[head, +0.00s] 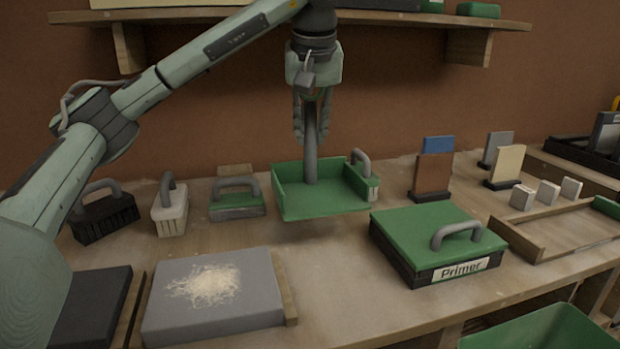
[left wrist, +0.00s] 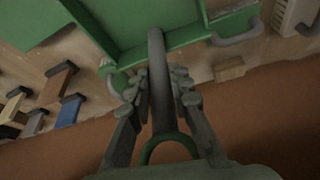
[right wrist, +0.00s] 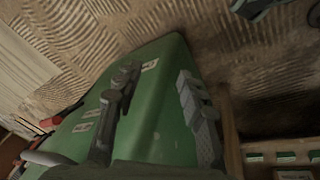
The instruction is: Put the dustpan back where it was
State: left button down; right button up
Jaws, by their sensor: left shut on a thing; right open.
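The green dustpan (head: 320,208) has a low-walled tray and a grey upright handle (head: 311,160). My left gripper (head: 311,118) is shut on that handle, above the tray. The tray is roughly level over the back middle of the bench, with a shadow below it; it looks slightly raised. In the left wrist view the handle (left wrist: 157,55) runs between the fingers and the green tray (left wrist: 180,38) lies beyond. My right gripper (right wrist: 157,80) shows only in the right wrist view, open and empty, in front of a green surface (right wrist: 150,120).
Several grey-handled tools flank the dustpan: a black brush (head: 104,217), a pale brush (head: 170,212), a green one (head: 236,205), and one partly hidden at right (head: 372,185). The Primer box (head: 430,235) stands front right. A grey slab (head: 260,305) bears pale debris (head: 208,285).

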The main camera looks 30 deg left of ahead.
pick_arm(q)
jog(key=w+a+f, duration=0.5)
jog(key=a+f, duration=0.1)
jog(key=f, duration=0.2)
jog(key=shift+w+f, duration=0.35)
jog(key=shift+f, duration=0.05)
pick_arm(e)
jog(key=shift+w+a+f, duration=0.1)
jog(key=shift+f, duration=0.45)
pick_arm(q)
jog(key=shift+f, duration=0.15)
jog(key=c, duration=1.4)
grip_release()
